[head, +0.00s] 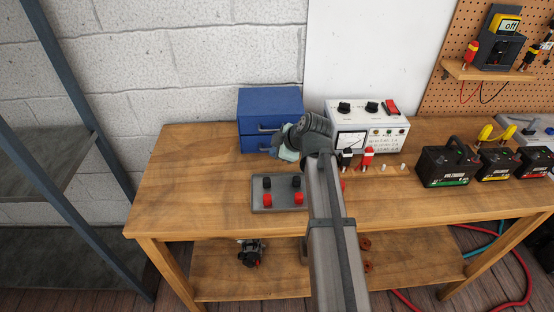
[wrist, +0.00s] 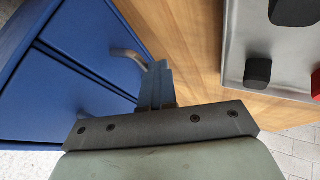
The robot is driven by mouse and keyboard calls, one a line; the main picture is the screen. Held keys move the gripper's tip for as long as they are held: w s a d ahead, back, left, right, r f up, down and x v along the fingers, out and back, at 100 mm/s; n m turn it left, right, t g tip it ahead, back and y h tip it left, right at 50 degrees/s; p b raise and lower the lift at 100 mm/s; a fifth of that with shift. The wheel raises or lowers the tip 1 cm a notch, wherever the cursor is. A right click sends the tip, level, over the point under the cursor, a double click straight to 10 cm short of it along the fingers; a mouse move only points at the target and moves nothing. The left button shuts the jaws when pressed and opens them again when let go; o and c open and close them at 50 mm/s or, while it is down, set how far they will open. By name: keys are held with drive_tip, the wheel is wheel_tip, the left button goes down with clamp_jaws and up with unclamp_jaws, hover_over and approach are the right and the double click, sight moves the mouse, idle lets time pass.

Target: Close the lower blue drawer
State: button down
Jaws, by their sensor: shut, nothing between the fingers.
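The blue drawer cabinet (head: 270,100) stands at the back of the workbench against the wall. Its lower blue drawer (head: 252,144) shows below the upper drawer (head: 256,126), partly hidden behind my gripper. In the head view I see no clear gap at the lower drawer's front. My gripper (head: 277,150) is in front of the cabinet's right side. In the wrist view, the closed, empty fingers (wrist: 156,84) are beside a grey bar handle (wrist: 132,58) on the blue cabinet (wrist: 60,70). I cannot tell whether they touch it.
A grey tray (head: 280,206) with red and black knobs lies in front of the cabinet; it also shows in the wrist view (wrist: 285,45). A white meter box (head: 385,130) stands to the right. Batteries (head: 447,165) stand farther right. The bench's left part is clear.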

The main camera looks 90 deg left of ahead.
drive_tip(key=shift+a+r, duration=0.1)
drive_tip(key=shift+a, duration=0.2)
drive_tip(key=v, duration=1)
drive_tip(key=shift+d, duration=0.35)
